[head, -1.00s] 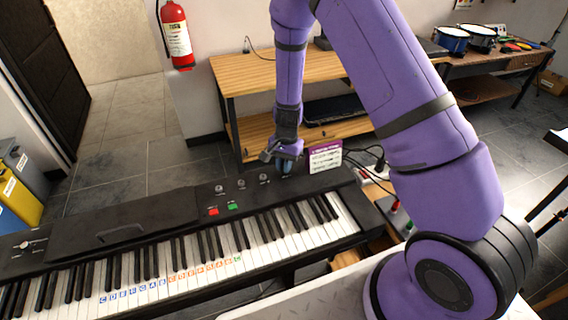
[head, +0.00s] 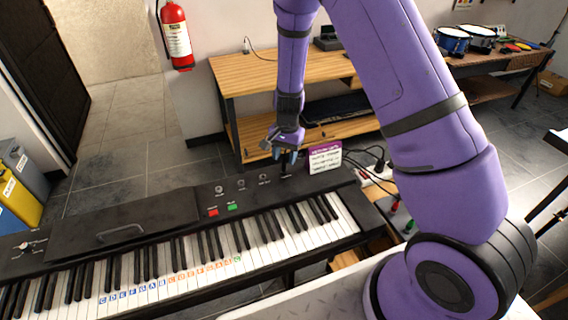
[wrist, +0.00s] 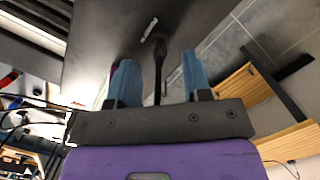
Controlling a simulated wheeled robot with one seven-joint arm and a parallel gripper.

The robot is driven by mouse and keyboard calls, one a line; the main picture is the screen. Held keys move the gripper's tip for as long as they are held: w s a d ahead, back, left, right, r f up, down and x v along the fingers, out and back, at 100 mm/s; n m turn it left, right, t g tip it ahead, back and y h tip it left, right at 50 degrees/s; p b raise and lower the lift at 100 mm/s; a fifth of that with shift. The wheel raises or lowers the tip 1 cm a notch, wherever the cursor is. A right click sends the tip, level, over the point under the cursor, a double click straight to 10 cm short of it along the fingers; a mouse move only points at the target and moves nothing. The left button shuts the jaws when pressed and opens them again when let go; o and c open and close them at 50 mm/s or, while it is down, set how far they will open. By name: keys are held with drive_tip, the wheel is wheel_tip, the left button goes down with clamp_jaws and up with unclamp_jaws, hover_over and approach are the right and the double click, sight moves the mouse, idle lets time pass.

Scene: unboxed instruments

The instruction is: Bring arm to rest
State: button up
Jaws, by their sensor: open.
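My gripper (head: 284,157) is above the back right of the keyboard's (head: 130,235) top panel, its fingers pointing down. In the wrist view my gripper (wrist: 158,60) shows its two blue fingers apart, with a gap between them. A thin black plug-like piece (head: 286,171) stands on the panel just below the fingertips. In the wrist view this black piece (wrist: 159,50) shows in line with the gap, and neither finger visibly presses on it. My purple arm reaches from the right over the keyboard.
A purple-and-white card (head: 325,157) stands on the keyboard close to the right of my gripper. Cables and a power strip (head: 372,176) lie further right. A wooden shelf (head: 245,75) is behind. The space above the keys is clear.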

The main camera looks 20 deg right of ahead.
drive_tip(key=s+d+r+n+t, duration=0.15)
drive_tip(key=s+r, duration=0.25)
drive_tip(key=r, duration=0.6)
drive_tip(key=s+d+r+n, duration=0.1)
drive_tip(key=s+r+n, duration=0.15)
drive_tip(key=r, duration=0.75)
drive_tip(key=s+d+r+n+t, duration=0.1)
drive_tip(key=s+r, duration=0.3)
drive_tip(key=r, duration=0.6)
drive_tip(key=s+d+r+n+t, duration=0.1)
drive_tip(key=s+r, duration=0.2)
drive_tip(key=s, duration=0.3)
drive_tip(key=s+d+r+n+t, duration=0.1)
drive_tip(key=s+r, duration=0.1)
drive_tip(key=s, duration=0.5)
drive_tip(key=s+d+r+n+t+h, duration=0.1)
drive_tip(key=s+r+n+t, duration=0.1)
drive_tip(key=s, duration=0.4)
drive_tip(key=shift+s+r, duration=0.15)
drive_tip(key=shift+r, duration=0.65)
